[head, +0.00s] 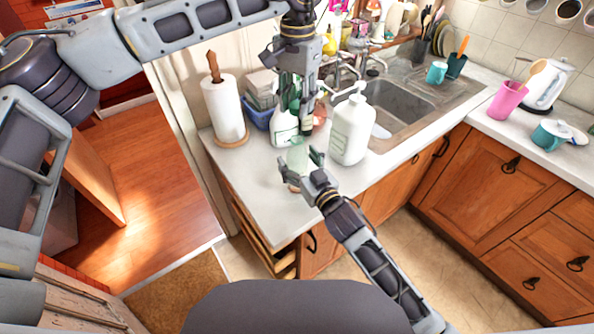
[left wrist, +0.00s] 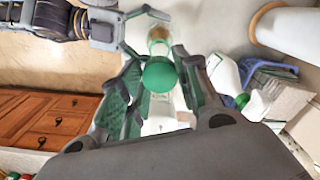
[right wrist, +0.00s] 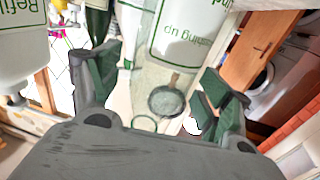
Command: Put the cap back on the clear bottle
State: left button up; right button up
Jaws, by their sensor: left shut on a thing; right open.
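The clear bottle (head: 298,157) stands upright on the counter near its front edge. It also shows in the left wrist view (left wrist: 158,36), behind the cap. My left gripper (head: 307,130) points down above the bottle and is shut on the green cap (left wrist: 159,74). The cap appears apart from the bottle's mouth, though the exact gap is hard to judge. My right gripper (head: 299,168) is open, with its fingers on either side of the bottle. In the right wrist view the bottle's round rim (right wrist: 145,122) shows between the open fingers.
A white pump bottle (head: 352,130) stands close to the right of the grippers. A white spray bottle (head: 284,127) stands just behind, and a paper towel roll (head: 223,108) is at the left. The sink (head: 385,100) lies to the right. The front left counter (head: 260,190) is clear.

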aim_at(297, 133)
jog(key=shift+w+a, duration=0.1)
jog(key=shift+w, duration=0.1)
jog(key=c, duration=1.5)
pick_arm(q)
jog(key=shift+f, duration=2.5)
pick_arm(e)
jog(key=shift+c, duration=0.2)
pick_arm(q)
jog(key=shift+f, duration=0.9)
jog(key=shift+f, duration=0.5)
pick_arm(e)
grip_shut()
